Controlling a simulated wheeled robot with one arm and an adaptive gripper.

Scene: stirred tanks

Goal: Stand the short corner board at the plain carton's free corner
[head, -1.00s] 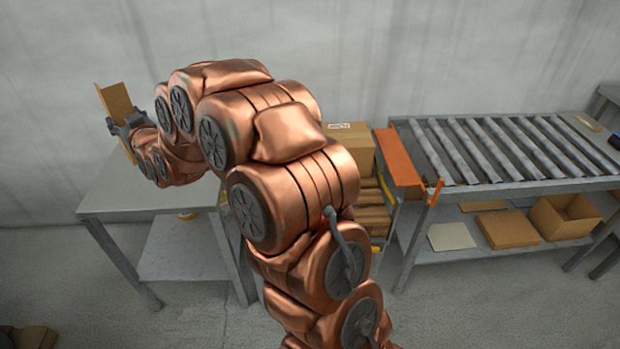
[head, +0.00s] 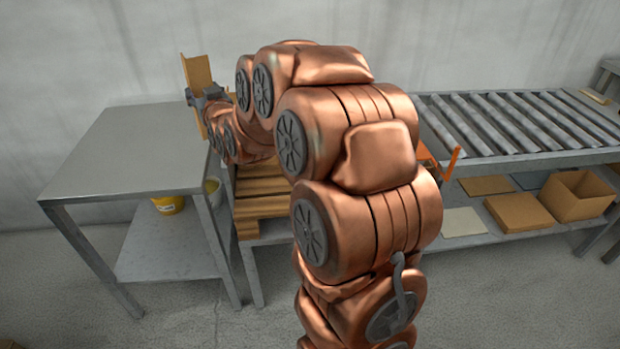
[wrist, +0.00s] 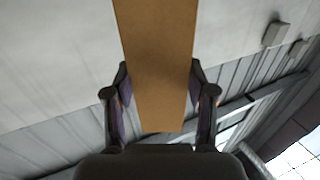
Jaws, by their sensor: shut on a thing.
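The short corner board (head: 197,72) is a tan, upright angled strip in the head view, standing up out of my gripper (head: 207,97) above the right end of a grey table. In the wrist view the board (wrist: 157,60) runs from the top edge down between the two fingers of my gripper (wrist: 160,100), which are shut on it. My arm hides much of the area behind and to the right of the gripper. I cannot make out the plain carton in these views.
The grey table (head: 130,150) at left has a bare top, with a yellow tub (head: 168,204) on its lower shelf. Stacked brown boards (head: 260,195) lie right of it. A roller conveyor (head: 520,125) stands at right, with an open box (head: 577,195) below.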

